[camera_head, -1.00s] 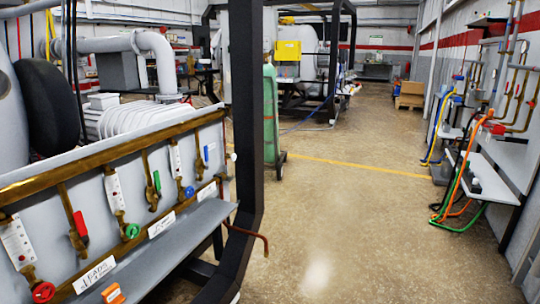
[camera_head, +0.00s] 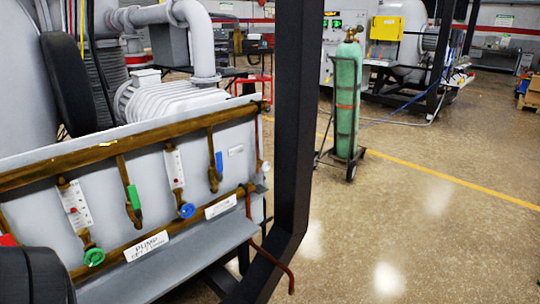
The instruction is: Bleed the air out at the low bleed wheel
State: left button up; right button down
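A sloped grey valve panel (camera_head: 150,170) with brass pipes fills the left. A green round wheel (camera_head: 94,257) and a blue round wheel (camera_head: 187,210) sit low on it, below white flow gauges. A green lever (camera_head: 133,197) and a blue lever (camera_head: 219,162) hang between them; part of a red handle (camera_head: 8,239) shows at the left edge. I cannot tell which part is the low bleed wheel. A small white fitting (camera_head: 264,166) is at the panel's right end. A dark rounded shape at lower left looks like my arm; neither gripper's fingers show.
A grey shelf (camera_head: 190,262) juts out below the panel. A black frame post (camera_head: 295,120) stands at its right, with a bent copper pipe (camera_head: 275,266) near its foot. A green gas cylinder (camera_head: 347,95) stands on a cart beyond. The floor to the right is clear.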

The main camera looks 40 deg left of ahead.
aim_at(266, 165)
jog(key=i+l+u, duration=0.1)
jog(key=i+u, duration=0.3)
jog(key=i+l+u, duration=1.15)
